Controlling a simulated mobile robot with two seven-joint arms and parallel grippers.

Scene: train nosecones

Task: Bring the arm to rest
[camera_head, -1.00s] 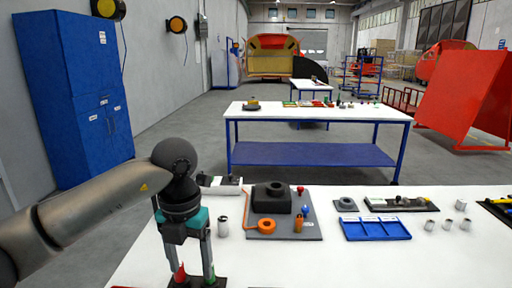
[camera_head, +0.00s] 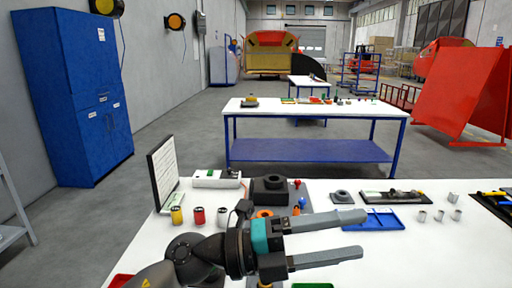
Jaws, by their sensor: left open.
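My left gripper (camera_head: 340,238) reaches in from the lower left, low over the front of the white table (camera_head: 430,255). Its two long grey fingers point right and stand well apart, with nothing between them. My left arm comes up from the bottom edge, folded close. The gripper partly covers the grey base plate that carries a black block (camera_head: 269,188) and an orange ring (camera_head: 264,213). My right gripper is not in view.
A blue tray (camera_head: 385,222) lies right of the fingers, with several small metal cylinders (camera_head: 438,215) beyond. Yellow, red (camera_head: 199,216) and white cans stand left of the plate, near an upright panel (camera_head: 162,170). A second table (camera_head: 310,109) stands behind.

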